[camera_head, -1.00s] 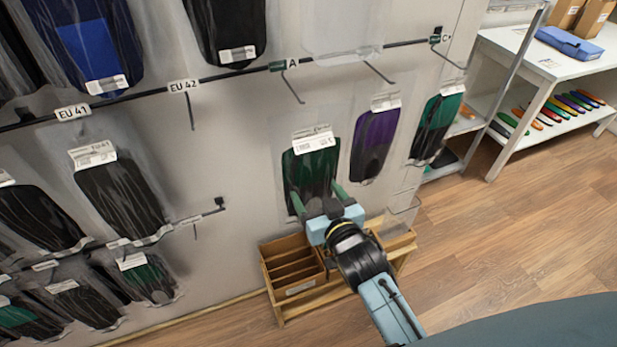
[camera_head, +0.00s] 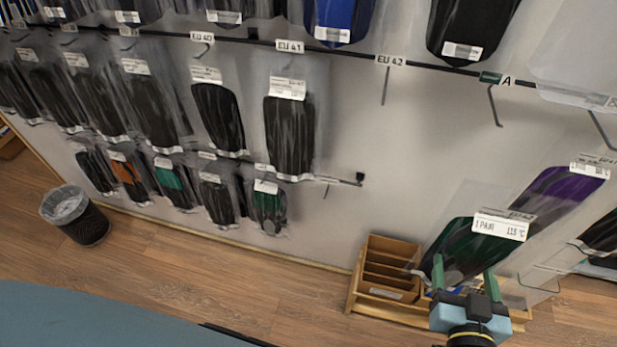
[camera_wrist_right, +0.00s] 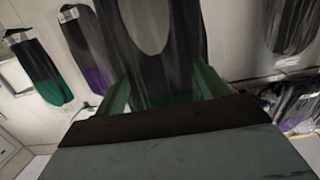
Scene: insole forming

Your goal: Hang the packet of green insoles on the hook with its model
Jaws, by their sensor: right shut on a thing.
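My right gripper (camera_head: 465,277) is at the lower right of the head view, its green fingers shut on the clear packet of green insoles (camera_head: 455,243). The packet has a white label (camera_head: 501,226) reading "1 PAIR" and 115 °C. It is held up, tilted, in front of the wall. In the right wrist view the packet (camera_wrist_right: 165,45) rises between the fingers (camera_wrist_right: 163,92), dark with a pale oval. Another empty hook (camera_head: 385,87) is by the EU 42 tag. My left gripper is out of view.
A purple insole packet (camera_head: 562,190) hangs close behind the held packet. A wooden divided box (camera_head: 388,262) stands low by the wall. A bin (camera_head: 75,215) stands on the open floor.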

